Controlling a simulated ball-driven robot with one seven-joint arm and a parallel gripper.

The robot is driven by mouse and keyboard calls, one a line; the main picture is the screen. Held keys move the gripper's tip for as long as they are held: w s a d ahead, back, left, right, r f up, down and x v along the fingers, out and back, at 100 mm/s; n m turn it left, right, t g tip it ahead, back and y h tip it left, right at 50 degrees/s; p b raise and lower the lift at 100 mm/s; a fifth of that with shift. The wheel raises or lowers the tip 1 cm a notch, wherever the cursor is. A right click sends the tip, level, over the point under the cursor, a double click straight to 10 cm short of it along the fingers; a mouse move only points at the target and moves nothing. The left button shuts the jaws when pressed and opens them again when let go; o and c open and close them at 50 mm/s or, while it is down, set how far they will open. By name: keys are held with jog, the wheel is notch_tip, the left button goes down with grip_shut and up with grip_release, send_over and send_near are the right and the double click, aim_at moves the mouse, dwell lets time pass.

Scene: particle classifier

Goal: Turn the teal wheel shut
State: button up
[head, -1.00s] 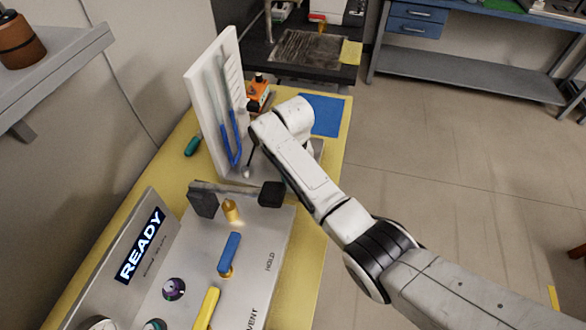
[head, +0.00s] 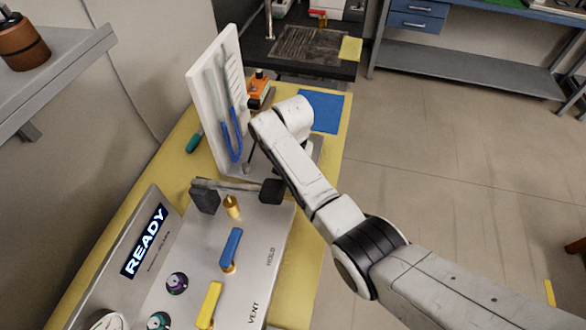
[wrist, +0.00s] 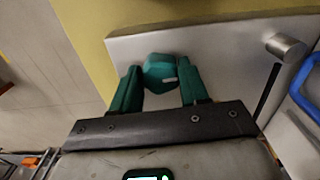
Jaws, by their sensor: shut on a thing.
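In the wrist view the teal wheel (wrist: 159,72) stands out in front of a grey metal panel (wrist: 215,50). A pale mark shows on its lower right side. My gripper (wrist: 161,76) has its two teal-looking fingers on either side of the wheel and is shut on it. The fingers rise from a dark bar at the bottom of the view. In the head view my white arm (head: 290,150) reaches over the yellow table, and its end hides both the wheel and the fingers.
A black rod with a silver end (wrist: 287,46) stands right of the wheel. The white board (head: 205,95) with a blue tube is close to my arm's left. In front is a console (head: 255,215) with a READY display, a blue lever (head: 231,247) and a yellow lever (head: 209,304).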

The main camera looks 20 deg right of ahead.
jog(key=shift+w+r, duration=0.1)
jog(key=o, duration=1)
jog(key=shift+o, duration=0.2)
notch_tip(320, 180, up, 11)
jog(key=shift+b, duration=0.45)
jog(key=s+d+f+n, duration=0.2)
jog(key=s+f, duration=0.5)
jog(key=s, duration=0.3)
jog(key=s+d+f+n, duration=0.1)
jog(key=s+d+f, duration=0.2)
jog(key=s+f, duration=0.45)
jog(key=s+d+r+n, duration=0.1)
jog(key=s, duration=0.9)
jog(key=s+d+r+n+t+b, duration=0.1)
jog(key=s+d+n, duration=0.1)
jog(key=s, duration=0.9)
jog(key=shift+s+d, duration=0.15)
jog(key=shift+s, duration=0.05)
